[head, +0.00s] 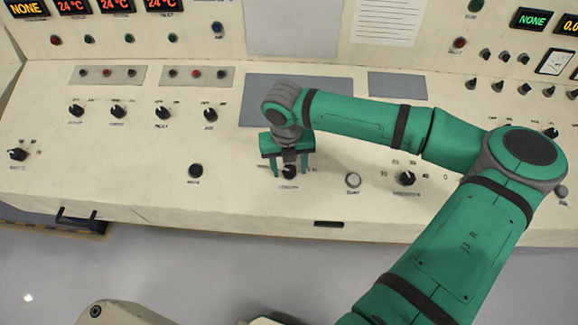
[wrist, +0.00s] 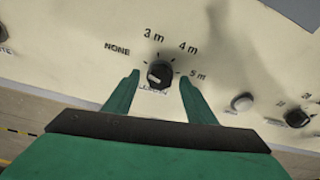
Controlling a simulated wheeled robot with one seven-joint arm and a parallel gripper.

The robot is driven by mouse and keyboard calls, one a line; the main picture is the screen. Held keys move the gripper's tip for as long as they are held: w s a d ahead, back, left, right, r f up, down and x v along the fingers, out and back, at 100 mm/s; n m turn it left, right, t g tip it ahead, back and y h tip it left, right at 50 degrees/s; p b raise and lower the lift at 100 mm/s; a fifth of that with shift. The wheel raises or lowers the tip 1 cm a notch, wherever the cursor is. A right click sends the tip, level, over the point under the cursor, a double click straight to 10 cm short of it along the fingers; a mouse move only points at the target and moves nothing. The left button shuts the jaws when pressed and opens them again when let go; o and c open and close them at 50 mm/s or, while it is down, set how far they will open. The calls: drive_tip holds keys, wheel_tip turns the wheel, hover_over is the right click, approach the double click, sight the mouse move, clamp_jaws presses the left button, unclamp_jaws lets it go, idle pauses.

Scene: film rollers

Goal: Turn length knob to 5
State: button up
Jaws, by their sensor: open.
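The length knob (wrist: 160,74) is a round black dial on the cream panel, with labels NONE, 3 m, 4 m and 5 m around its top from left to right. A small white mark shows on the left, lower side of its face, away from the 5 m label (wrist: 198,75). My gripper (wrist: 159,80) is open, with one green finger to each side of the knob. A gap shows between each finger and the knob. In the head view my gripper (head: 289,167) points down over the length knob (head: 289,172), which is partly hidden by it.
A pale round button (head: 352,180) and another black knob (head: 404,178) sit to the right. The cream control panel (head: 110,185) has several more knobs behind. Its front edge is close below the length knob.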

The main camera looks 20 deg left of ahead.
drive_tip(key=shift+f, duration=0.1)
drive_tip(key=c, duration=1.1)
drive_tip(key=shift+o, duration=0.3)
